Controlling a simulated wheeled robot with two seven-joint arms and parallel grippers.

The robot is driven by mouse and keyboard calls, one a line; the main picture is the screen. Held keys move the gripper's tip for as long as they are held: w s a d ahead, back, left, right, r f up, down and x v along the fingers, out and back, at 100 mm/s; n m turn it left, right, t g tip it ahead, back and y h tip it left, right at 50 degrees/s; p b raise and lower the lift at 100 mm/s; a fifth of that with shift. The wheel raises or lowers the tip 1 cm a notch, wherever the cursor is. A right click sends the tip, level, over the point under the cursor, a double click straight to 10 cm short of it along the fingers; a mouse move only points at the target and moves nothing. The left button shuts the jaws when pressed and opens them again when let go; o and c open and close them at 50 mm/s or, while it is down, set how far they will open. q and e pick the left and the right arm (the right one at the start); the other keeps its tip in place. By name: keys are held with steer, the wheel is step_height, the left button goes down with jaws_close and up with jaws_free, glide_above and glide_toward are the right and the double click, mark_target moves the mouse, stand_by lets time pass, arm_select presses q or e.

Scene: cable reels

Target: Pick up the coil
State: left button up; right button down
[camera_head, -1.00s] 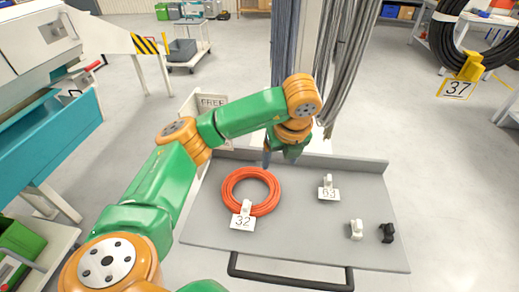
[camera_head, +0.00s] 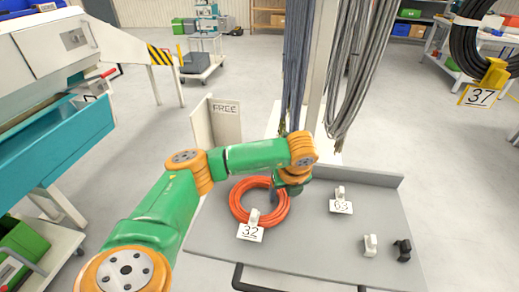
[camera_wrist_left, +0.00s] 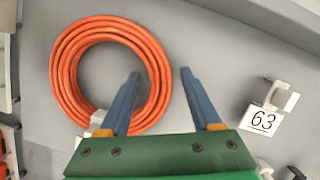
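The coil is an orange ring of cable (camera_head: 238,207) lying flat on a grey tray table (camera_head: 315,240). A white clip with tag 32 (camera_head: 250,231) sits at its front edge. My left gripper (camera_head: 277,192) points down at the coil's right side in the head view. In the left wrist view the coil (camera_wrist_left: 66,70) lies below the open fingers (camera_wrist_left: 158,75). The left finger overlaps the coil's opening and near right rim; the right finger is outside the ring. Nothing is between the fingers but the coil's right rim and bare tray. My right gripper is not in view.
A white clip with tag 63 (camera_head: 341,206) stands right of the coil. A white clip (camera_head: 370,245) and a black clip (camera_head: 403,250) stand near the tray's front right. Grey cables (camera_head: 352,80) hang behind the tray. A FREE sign (camera_head: 225,108) stands at the back left.

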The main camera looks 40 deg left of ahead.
arm_select(q)
jaws_close()
stand_by(1.2)
